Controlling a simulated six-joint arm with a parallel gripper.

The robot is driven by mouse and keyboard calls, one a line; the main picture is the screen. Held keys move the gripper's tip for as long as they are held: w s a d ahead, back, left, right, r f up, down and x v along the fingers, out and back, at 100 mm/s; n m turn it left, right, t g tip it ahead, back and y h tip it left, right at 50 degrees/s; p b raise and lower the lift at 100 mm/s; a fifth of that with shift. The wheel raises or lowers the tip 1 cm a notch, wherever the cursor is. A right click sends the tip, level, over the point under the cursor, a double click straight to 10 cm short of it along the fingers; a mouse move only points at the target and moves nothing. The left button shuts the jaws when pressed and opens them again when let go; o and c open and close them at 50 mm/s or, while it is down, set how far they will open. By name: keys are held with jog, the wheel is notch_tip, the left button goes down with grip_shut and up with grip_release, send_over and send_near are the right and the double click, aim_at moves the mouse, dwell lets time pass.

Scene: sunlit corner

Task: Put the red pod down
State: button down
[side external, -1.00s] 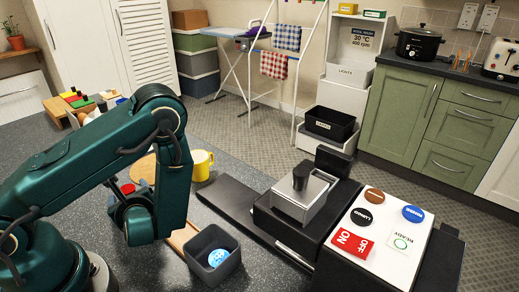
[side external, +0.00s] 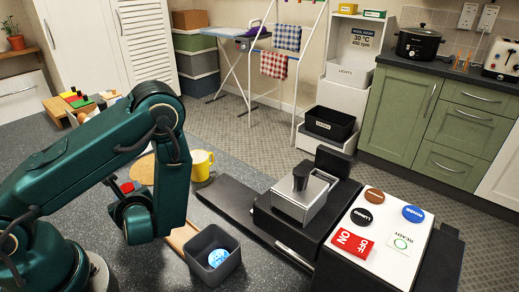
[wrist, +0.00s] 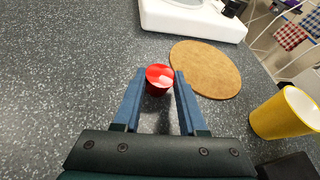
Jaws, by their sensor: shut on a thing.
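The red pod (wrist: 158,78) is a small red cup shape between the blue fingertips of my gripper (wrist: 159,92) in the wrist view. My gripper is shut on it. In the side external view the red pod (side external: 127,187) shows as a small red patch beside my wrist, and my arm hides much of the gripper. I cannot tell whether the pod touches the dark speckled counter (wrist: 60,80).
A round cork mat (wrist: 207,70) lies just beyond the pod to the right, with a yellow mug (wrist: 285,113) further right. A white object (wrist: 195,22) stands behind. A grey bin (side external: 196,262) holds a blue-and-white item. Bare counter lies left of the pod.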

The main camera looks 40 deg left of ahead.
jog(key=shift+r, duration=4.75)
jog(key=w+d+r+m+t+h, duration=0.3)
jog(key=w+d+r+m+t, duration=0.15)
jog(key=d, duration=0.25)
jog(key=w+d+r+m+t+h, duration=0.3)
jog(key=w+d+r+m+t, duration=0.15)
jog(key=d, duration=0.25)
notch_tip(320, 180, up, 7)
jog(key=w+m+h, duration=0.1)
jog(key=m+h, duration=0.1)
jog(key=h, duration=0.1)
jog(key=n+g+y, duration=0.9)
jog(key=n+g, duration=0.5)
jog(key=n, duration=0.1)
send_over(128, 191)
jog(key=s+d, duration=0.3)
notch_tip(128, 191, down, 18)
jog(key=shift+w+f, duration=0.2)
jog(key=shift+f, duration=1.05)
jog(key=shift+d+f, duration=0.1)
jog(key=shift+f, duration=2.4)
